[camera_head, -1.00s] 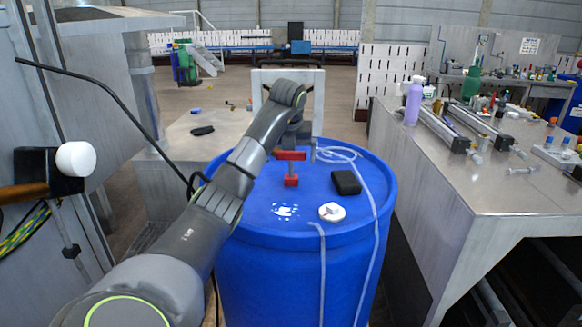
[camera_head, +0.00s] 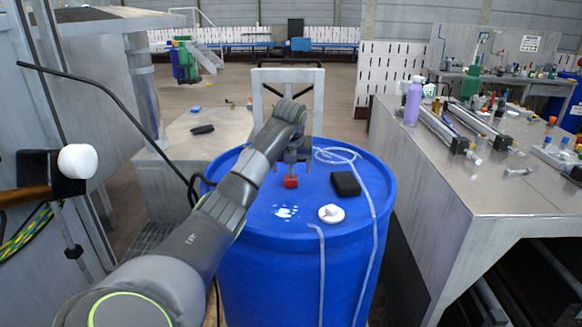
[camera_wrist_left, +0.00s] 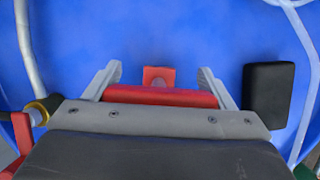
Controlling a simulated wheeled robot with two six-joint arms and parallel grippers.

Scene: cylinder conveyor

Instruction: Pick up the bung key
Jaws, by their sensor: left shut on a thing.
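The bung key is a red tool with a crossbar and a small red end block. In the head view its red block (camera_head: 291,181) shows low at the top of the blue drum (camera_head: 310,235). My left gripper (camera_head: 291,168) is over it and hides most of the crossbar. In the left wrist view the red crossbar (camera_wrist_left: 160,97) lies between the two fingers of my left gripper (camera_wrist_left: 160,72), which is shut on it. I cannot tell whether the key touches the drum top. My right gripper is not in view.
On the drum top are a black block (camera_head: 345,184), a round white cap (camera_head: 331,213) and a clear hose (camera_head: 372,205). A metal workbench (camera_head: 480,190) with bottles and cylinders stands on the right. A low grey table (camera_head: 222,130) is behind left.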

